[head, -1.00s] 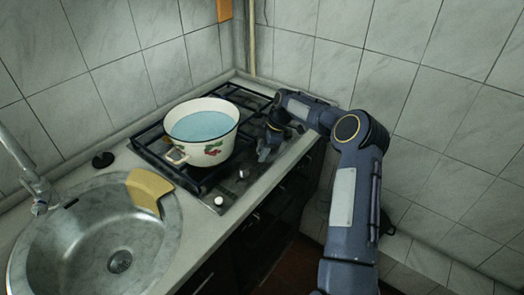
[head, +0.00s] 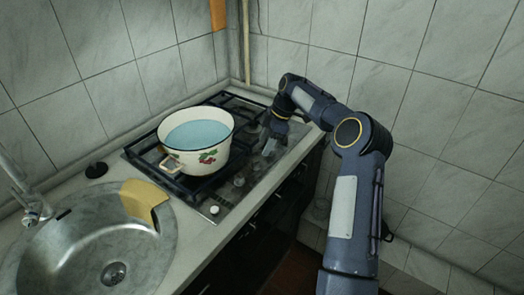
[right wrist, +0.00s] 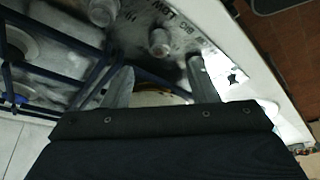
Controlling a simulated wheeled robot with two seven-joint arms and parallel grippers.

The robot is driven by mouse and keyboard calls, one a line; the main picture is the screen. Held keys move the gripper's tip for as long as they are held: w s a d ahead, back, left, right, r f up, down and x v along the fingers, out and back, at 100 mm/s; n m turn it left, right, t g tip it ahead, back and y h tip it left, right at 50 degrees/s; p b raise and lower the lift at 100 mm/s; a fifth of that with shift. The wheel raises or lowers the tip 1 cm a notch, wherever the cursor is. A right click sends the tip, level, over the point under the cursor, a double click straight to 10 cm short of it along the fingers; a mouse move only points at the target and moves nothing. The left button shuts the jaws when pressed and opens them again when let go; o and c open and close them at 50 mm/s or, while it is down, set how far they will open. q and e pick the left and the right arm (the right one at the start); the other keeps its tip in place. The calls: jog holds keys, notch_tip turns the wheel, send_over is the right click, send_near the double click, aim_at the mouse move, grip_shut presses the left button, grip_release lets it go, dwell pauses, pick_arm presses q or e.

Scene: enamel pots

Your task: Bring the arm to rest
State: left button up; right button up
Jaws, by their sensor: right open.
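My right gripper (head: 268,146) is low over the right front edge of the stove, to the right of the pot and apart from it. In the right wrist view its two fingers (right wrist: 160,82) are spread with nothing held between them. The stove's control knobs (right wrist: 160,42) show just beyond the fingertips. The right arm (head: 345,200) comes up from the bottom right and bends over toward the stove. My left gripper is in neither view.
A white enamel pot (head: 178,158) with a fruit pattern and blue inside stands upright on the black grate of the gas stove (head: 207,196). A steel sink (head: 65,250) with a yellow cloth-like piece (head: 143,197) on its rim is at left. Tiled walls close the back and right.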

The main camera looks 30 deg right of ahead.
jog(key=shift+r, duration=0.15)
dwell(0.3)
jog(key=s+a+r+m+t+h, duration=0.15)
jog(key=s+a+r+m, duration=0.45)
jog(key=s+a+r, duration=0.65)
jog(key=s+a+f+m, duration=0.2)
jog(key=s+m, duration=0.1)
jog(key=s, duration=0.5)
jog(key=s+a+f+m+t, duration=0.1)
jog(key=s+a+f+m, duration=0.1)
jog(key=s, duration=0.6)
jog(key=s+a+f+m+t+y, duration=0.1)
jog(key=s+a+f+m, duration=0.1)
jog(key=s, duration=0.6)
jog(key=shift+a+f+m, duration=0.4)
jog(key=shift+a+m, duration=0.3)
jog(key=shift+m, duration=0.4)
grip_shut()
